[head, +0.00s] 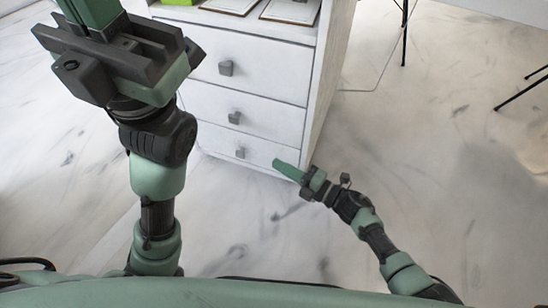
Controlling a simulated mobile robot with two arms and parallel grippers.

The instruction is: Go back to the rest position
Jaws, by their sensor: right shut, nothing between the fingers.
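My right gripper (279,166) is in the middle of the head view, low in front of the white drawer cabinet. Its green fingers are shut with nothing between them and point up and to the left. My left gripper (92,12) is raised large at the top left. Its green fingers run up to the top edge of the picture, so their tips are cut off and I cannot tell whether they are open or shut. I see no object held in it.
The white cabinet (262,108) has three drawers with square grey knobs and stands behind both grippers. Framed flat items (292,10) lie on its top, beside a bit of green. Thin dark legs (404,32) stand at the right. The marble floor (440,150) is clear there.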

